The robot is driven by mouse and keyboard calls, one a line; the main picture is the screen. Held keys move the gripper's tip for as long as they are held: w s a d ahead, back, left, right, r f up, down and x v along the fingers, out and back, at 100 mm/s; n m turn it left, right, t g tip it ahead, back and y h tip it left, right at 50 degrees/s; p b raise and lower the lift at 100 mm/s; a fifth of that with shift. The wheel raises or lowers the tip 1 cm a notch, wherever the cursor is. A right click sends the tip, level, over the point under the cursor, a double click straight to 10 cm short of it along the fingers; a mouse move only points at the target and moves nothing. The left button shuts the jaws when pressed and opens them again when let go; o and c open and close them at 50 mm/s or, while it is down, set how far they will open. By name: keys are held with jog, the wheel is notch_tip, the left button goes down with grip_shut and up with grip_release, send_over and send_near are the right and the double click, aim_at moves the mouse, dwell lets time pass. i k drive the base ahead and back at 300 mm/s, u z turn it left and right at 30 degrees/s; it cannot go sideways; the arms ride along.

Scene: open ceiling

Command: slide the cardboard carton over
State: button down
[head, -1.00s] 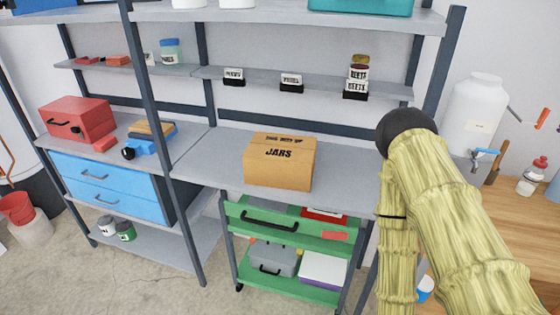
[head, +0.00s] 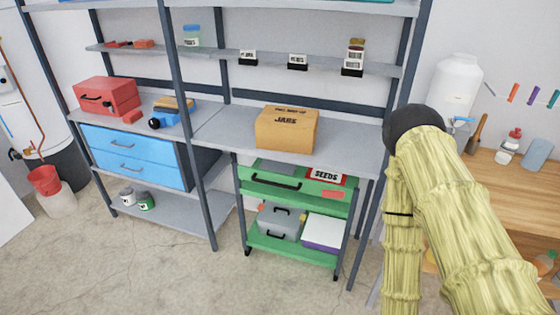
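The cardboard carton (head: 287,130) is a closed brown box labelled "JARS". It sits upright on the grey shelf surface (head: 222,130), right of the dark upright post and above the green cart. My arm stands at the right of the head view, wrapped in a yellow-green, bamboo-like cover with a dark rounded joint at its top. It is well to the right of the carton and not touching it. My gripper's fingers do not show in this view.
A red toolbox (head: 107,96) and a blue tool (head: 172,118) stand left of the post (head: 186,110). A green cart (head: 290,190) stands below the carton. A wooden bench (head: 505,190) with bottles is at the right. Shelf space beside the carton is bare.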

aim_at(289, 139)
jog(key=z, duration=0.1)
jog(key=k, duration=0.4)
jog(key=u, duration=1.2)
jog(key=i, duration=1.35)
jog(key=z, duration=0.15)
